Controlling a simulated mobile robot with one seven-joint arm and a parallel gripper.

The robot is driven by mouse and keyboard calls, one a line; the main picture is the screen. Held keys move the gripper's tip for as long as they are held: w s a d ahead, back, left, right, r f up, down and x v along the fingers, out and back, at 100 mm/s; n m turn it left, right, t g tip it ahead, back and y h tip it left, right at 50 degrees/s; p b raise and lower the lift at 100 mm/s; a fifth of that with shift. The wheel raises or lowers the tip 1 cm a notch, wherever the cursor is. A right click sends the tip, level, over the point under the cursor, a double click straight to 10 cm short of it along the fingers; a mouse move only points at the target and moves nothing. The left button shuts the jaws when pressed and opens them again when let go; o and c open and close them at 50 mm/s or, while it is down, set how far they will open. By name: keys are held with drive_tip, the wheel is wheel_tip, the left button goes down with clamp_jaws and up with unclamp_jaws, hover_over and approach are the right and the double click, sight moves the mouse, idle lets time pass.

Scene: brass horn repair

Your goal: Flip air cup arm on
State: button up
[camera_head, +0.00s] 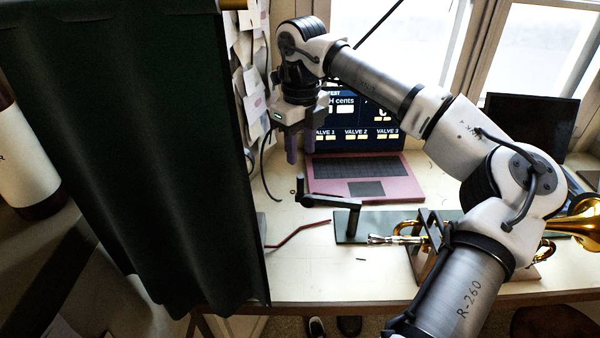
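A dark crank-shaped arm (330,202), which looks like the air cup arm, stands on the bench by the left part of a dark green mat (347,228). It has a short upright knob at its left end and a post going down at its right end. The mouthpiece end of a brass horn (408,240) lies close to the right of that post. My gripper (301,156) points down above and behind the arm's knob, in front of the laptop. Its two purple fingers are apart with nothing between them, and it does not touch the arm.
A pink laptop (365,188) with valve readings on its screen stands behind. A wooden stand (424,262) holds the horn, partly hidden by my arm. A red thin tube (300,233) lies on the bench. A dark green curtain (130,130) hangs at left. The front bench is mostly clear.

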sight(300, 173)
wheel_tip(300, 173, down, 8)
drive_tip(key=shift+f+p, duration=0.15)
drive_tip(key=shift+p, duration=0.75)
clamp_jaws()
